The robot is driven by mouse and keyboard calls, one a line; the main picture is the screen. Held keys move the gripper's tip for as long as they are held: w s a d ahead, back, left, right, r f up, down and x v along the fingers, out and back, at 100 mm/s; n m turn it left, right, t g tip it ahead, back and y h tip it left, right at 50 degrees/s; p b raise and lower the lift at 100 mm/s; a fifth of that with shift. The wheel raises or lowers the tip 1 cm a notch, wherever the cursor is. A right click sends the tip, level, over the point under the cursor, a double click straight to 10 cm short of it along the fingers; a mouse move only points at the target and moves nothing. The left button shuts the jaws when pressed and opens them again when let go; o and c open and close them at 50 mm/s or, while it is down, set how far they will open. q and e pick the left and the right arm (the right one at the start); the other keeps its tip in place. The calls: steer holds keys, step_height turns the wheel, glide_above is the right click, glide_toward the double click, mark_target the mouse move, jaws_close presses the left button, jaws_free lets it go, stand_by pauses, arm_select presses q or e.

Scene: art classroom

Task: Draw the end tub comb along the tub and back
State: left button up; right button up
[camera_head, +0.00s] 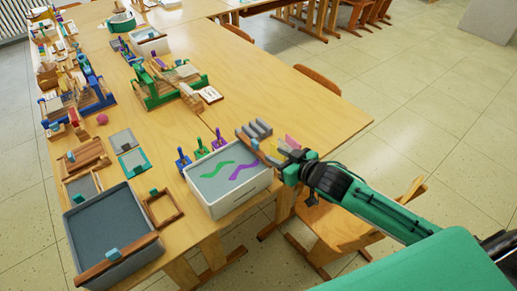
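A pale tub (237,201) stands at the near right part of the table, with green and purple streaks on its grey surface. A wooden comb bar (244,138) with a small blue knob (254,144) lies across the tub's right end. My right gripper (271,156) comes in from the right and is at this bar, close to the knob. Its fingers are too small to tell whether they hold it. A larger grey tub (68,217) stands at the near left corner, with another wooden bar (138,246) and blue knob (112,254) across its near end. My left gripper is out of view.
Small stamps (201,148) stand behind the pale tub, and grey blocks (258,128) lie behind the bar. A wooden frame (162,207) lies between the tubs. A chair (345,229) stands at right. The table's right middle is clear.

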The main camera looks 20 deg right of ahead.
mark_target(258, 144)
steer(key=shift+g+h, duration=0.3)
steer(key=shift+h, duration=0.1)
steer(key=x, duration=0.5)
steer(key=p+x, duration=0.1)
steer(key=x, duration=0.5)
steer(key=shift+w+d+r, duration=0.2)
steer(key=shift+d, duration=0.05)
steer(key=shift+p+x, duration=0.3)
steer(key=shift+x, duration=0.6)
steer(key=shift+s, duration=0.1)
jaws_close()
